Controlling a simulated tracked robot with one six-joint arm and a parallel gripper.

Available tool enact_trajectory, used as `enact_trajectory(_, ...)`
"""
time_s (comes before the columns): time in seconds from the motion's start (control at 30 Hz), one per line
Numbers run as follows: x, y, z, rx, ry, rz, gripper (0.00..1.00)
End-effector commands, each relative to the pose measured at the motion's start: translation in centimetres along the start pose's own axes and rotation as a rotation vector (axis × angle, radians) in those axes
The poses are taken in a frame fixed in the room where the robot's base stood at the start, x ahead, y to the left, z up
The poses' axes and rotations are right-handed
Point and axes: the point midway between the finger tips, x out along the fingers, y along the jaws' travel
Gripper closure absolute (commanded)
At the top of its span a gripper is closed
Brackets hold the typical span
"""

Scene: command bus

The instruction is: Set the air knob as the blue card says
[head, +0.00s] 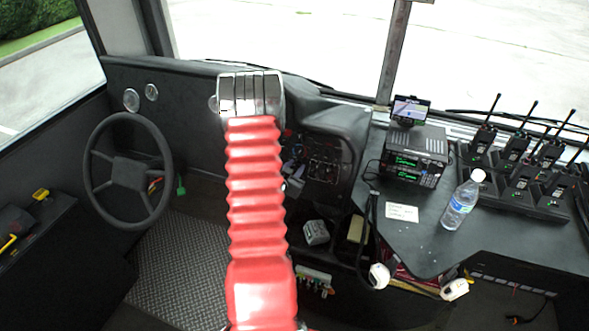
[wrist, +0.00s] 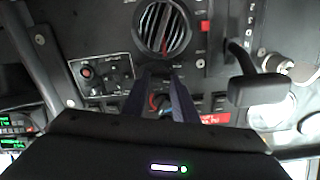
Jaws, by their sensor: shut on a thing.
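In the wrist view my gripper (wrist: 161,76) reaches up to the dash panel, its two dark fingers closed just below a round air vent (wrist: 163,28). It is shut on a small dark knob, mostly hidden between the fingertips; I take this for the air knob. A red and blue marking (wrist: 157,102) shows between the fingers. The knob's pointer and setting cannot be read. In the head view my red arm hides the knob and gripper tips. I cannot make out a blue card; a pale card (head: 403,212) with unreadable writing lies on the right counter.
In the wrist view a black lever (wrist: 258,88) stands close right of the fingers, and a switch plate (wrist: 103,75) is left. In the head view are the steering wheel (head: 128,171), a radio (head: 414,155), a water bottle (head: 461,203) and charging handsets (head: 522,180).

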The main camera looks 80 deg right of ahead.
Motion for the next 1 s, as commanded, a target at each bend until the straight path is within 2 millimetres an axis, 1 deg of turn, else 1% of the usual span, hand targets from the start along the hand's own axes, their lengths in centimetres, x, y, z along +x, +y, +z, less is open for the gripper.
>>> enact_trajectory(0.3, 0.06, -0.09, 0.06, 0.000, -0.002, -0.002, 0.97)
enact_trajectory(0.33, 0.06, -0.09, 0.05, 0.000, -0.002, -0.002, 0.72)
enact_trajectory(0.57, 0.03, -0.04, 0.02, 0.000, -0.001, -0.001, 0.56)
enact_trajectory(0.83, -0.05, -0.02, 0.00, 0.000, 0.000, 0.000, 0.55)
enact_trajectory(1.0, -0.88, -0.11, -0.02, 0.000, 0.000, -0.001, 0.55)
